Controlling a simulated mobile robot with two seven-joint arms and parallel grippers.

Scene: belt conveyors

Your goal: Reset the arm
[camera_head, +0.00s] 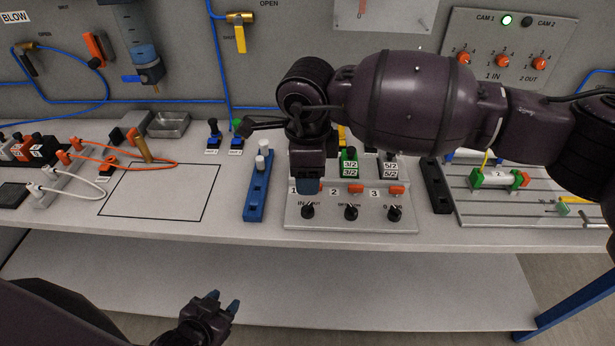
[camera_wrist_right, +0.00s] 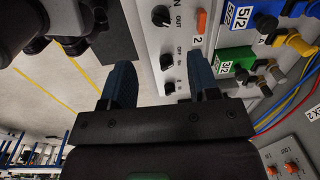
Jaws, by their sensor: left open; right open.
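My right arm comes in from the right and crosses in front of the wall panel. Its gripper (camera_head: 307,185) points down over the left part of the valve panel (camera_head: 350,222). In the right wrist view the two blue fingers of this gripper (camera_wrist_right: 162,82) stand apart with nothing between them. The panel with its black knobs and orange buttons (camera_wrist_right: 202,22) shows beyond them. My left gripper (camera_head: 223,303) is low in the head view, in front of the bench edge. Its blue fingertips are apart and it is empty.
The bench (camera_head: 240,232) holds a blue rail (camera_head: 258,188), a grooved plate (camera_head: 535,208) and orange cables (camera_head: 120,148) close by. A black-outlined area (camera_head: 160,192) is bare. A lower shelf (camera_head: 330,280) shows behind my left gripper.

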